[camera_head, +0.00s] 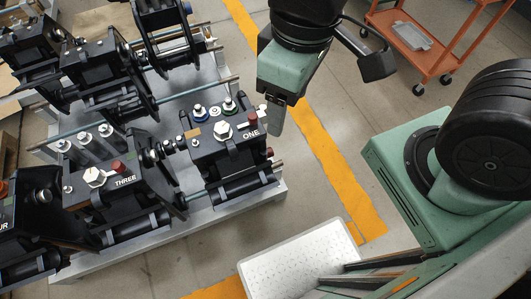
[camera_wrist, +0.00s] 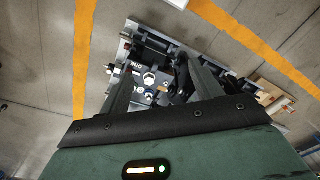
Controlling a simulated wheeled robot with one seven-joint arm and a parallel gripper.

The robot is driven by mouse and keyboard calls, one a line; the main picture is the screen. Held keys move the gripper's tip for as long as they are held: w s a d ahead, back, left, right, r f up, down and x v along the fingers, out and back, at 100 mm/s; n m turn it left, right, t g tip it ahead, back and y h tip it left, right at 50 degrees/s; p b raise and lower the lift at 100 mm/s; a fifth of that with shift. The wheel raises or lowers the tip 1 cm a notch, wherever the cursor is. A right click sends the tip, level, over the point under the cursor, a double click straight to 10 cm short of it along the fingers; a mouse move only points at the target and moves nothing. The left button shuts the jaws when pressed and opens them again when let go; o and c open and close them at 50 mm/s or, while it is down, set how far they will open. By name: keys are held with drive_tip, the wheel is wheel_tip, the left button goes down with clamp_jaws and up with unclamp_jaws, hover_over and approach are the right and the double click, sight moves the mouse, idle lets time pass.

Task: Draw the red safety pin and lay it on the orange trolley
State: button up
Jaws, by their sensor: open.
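A red-topped part (camera_head: 253,118) stands on the black unit marked ONE (camera_head: 240,150). A similar dark red part (camera_head: 118,167) stands on the unit marked THREE (camera_head: 120,195). Small red ends also show at the right side of unit ONE; I cannot tell which of these is the safety pin. The orange trolley (camera_head: 446,62) is at the top right, with a grey flat piece (camera_head: 411,36) on it. My gripper (camera_head: 274,118) points down just beside the right of unit ONE. In the wrist view its fingers (camera_wrist: 160,68) are apart and empty, with unit ONE seen between and beyond them.
Several black coupler units sit on a grey bench frame (camera_head: 225,207) at the left, with rods and fittings close together. A pale tray (camera_head: 262,268) is at the bottom centre.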

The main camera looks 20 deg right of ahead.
drive_tip(key=w+d+f+m+g+y+b, duration=0.2)
drive_tip(key=w+f+m+b, duration=0.25)
drive_tip(key=f+b, duration=0.35)
drive_tip(key=w+d+f+m+g+y+b, duration=0.1)
drive_tip(key=w+d+f+m+b, duration=0.3)
drive_tip(key=f, duration=0.6)
drive_tip(key=w+d+f+m+g+y+b, duration=0.1)
drive_tip(key=w+f+m+g+y+b, duration=0.15)
drive_tip(key=w+f+b, duration=0.45)
drive_tip(key=w+d+f+m+t+y+b, duration=0.2)
drive_tip(key=d+f+m+y+b, duration=0.15)
drive_tip(key=d+f+b, duration=0.45)
drive_tip(key=w+d+f+m+t+y+b, duration=0.2)
drive_tip(key=d+f+m+b, duration=0.25)
drive_tip(key=f, duration=0.75)
drive_tip(key=w+d+f+m+t+y+b, duration=0.25)
drive_tip(key=d+f+m+b, duration=0.3)
drive_tip(key=f, duration=0.45)
drive_tip(key=shift+h, duration=0.25)
drive_tip(key=b+x, duration=0.1)
drive_tip(key=x, duration=0.7)
drive_tip(key=b+x, duration=0.2)
drive_tip(key=x, duration=0.6)
drive_tip(key=shift+s+a, duration=0.2)
drive_tip(key=shift+a, duration=0.2)
drive_tip(key=c, duration=1.2)
drive_tip(key=shift+d+p, duration=0.8)
drive_tip(key=shift+d, duration=2.95)
